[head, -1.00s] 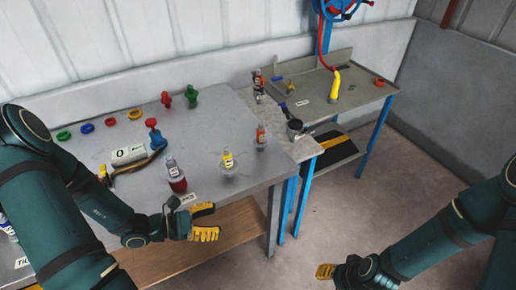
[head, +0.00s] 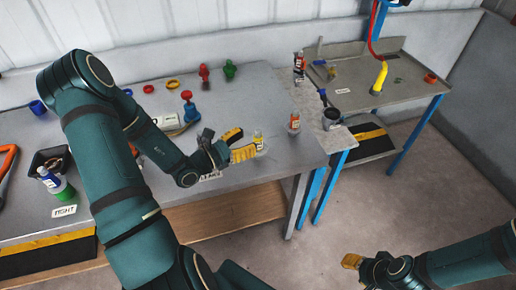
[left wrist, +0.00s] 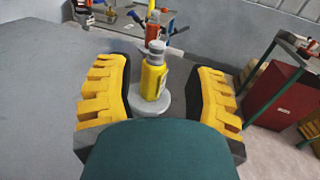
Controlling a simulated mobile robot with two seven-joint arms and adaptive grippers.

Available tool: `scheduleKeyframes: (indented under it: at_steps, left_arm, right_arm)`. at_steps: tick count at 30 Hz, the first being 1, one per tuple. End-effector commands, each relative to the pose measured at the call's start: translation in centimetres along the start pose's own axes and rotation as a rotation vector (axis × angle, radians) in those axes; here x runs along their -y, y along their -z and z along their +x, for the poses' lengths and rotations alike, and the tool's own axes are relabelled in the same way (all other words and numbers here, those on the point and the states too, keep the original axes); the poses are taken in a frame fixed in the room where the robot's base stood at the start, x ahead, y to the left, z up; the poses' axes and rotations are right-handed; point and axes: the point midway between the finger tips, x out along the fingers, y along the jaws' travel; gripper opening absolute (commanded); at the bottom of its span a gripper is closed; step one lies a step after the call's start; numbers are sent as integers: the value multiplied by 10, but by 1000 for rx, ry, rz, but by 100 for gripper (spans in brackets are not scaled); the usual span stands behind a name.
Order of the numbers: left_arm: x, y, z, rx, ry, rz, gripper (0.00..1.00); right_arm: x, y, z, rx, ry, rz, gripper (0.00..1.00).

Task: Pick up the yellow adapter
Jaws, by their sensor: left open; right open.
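A yellow bottle-shaped piece (head: 258,143) with a grey top stands upright near the table's right front edge. In the left wrist view the yellow piece (left wrist: 153,78) stands on a round grey disc (left wrist: 150,103), between and beyond my open fingers. I cannot tell whether this is the adapter; a yellow ring (head: 172,84) also lies at the back of the table. My left gripper (head: 240,146) is open and empty, just left of the yellow piece. My right gripper (head: 352,261) is open and empty, low over the floor at the right.
An orange-labelled bottle (head: 294,123) stands just beyond the yellow piece. Red (head: 204,74) and green (head: 230,69) fittings stand at the back. A red cabinet (left wrist: 280,97) shows at the right in the left wrist view.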

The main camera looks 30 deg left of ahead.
Motion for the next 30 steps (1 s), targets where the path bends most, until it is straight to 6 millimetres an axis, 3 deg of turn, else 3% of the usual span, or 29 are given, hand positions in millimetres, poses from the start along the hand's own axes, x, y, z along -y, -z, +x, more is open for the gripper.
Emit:
scheduleKeyframes:
  at_steps: [11, 21, 24, 26, 30]
  left_arm:
    - [-4, -6, 46, 2, 3, 0, 54]
    - [-4, -6, 51, 0, 2, 0, 53]
    - [-4, -6, 51, 0, 1, 0, 18]
    - [-4, -6, 51, 0, 2, 0, 0]
    - [-4, -6, 51, 2, 2, 1, 0]
  right_arm:
    - [-1, -1, 2, 2, 0, -1, 47]
    - [-1, -1, 2, 2, 0, -1, 47]
    - [-1, -1, 2, 2, 0, -1, 47]
    - [-1, -1, 2, 2, 0, -1, 47]
    - [-1, -1, 2, 2, 0, -1, 47]
